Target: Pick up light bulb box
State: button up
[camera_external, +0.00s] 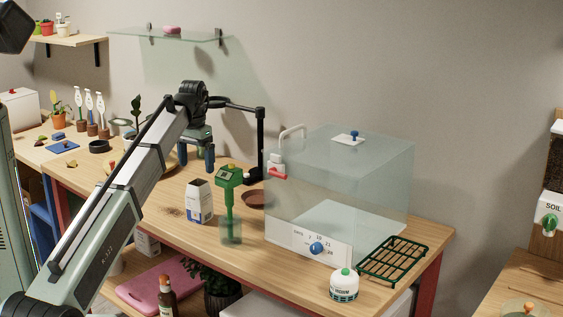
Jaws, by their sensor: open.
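No box can be surely read as the light bulb box. Another small white box (148,243) shows partly behind my arm, below the tabletop. My gripper (196,166) has blue fingers that point down, spread apart with nothing seen between them. In the picture it is above and behind the carton, near a black lamp-like stand. The gripper's height over the table is hard to judge.
A green device (229,190) stands in a clear cup right of the carton. A large clear case (340,185) with a dial fills the right of the table, beside a green rack (392,260) and a white jar (344,285). Pots (92,115) stand at left.

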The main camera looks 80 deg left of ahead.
aim_at(199, 197)
notch_tip(199, 197, down, 12)
jog(key=shift+d+f, duration=0.1)
jog(key=c, duration=1)
dwell(0.5)
jog(key=shift+c, duration=0.2)
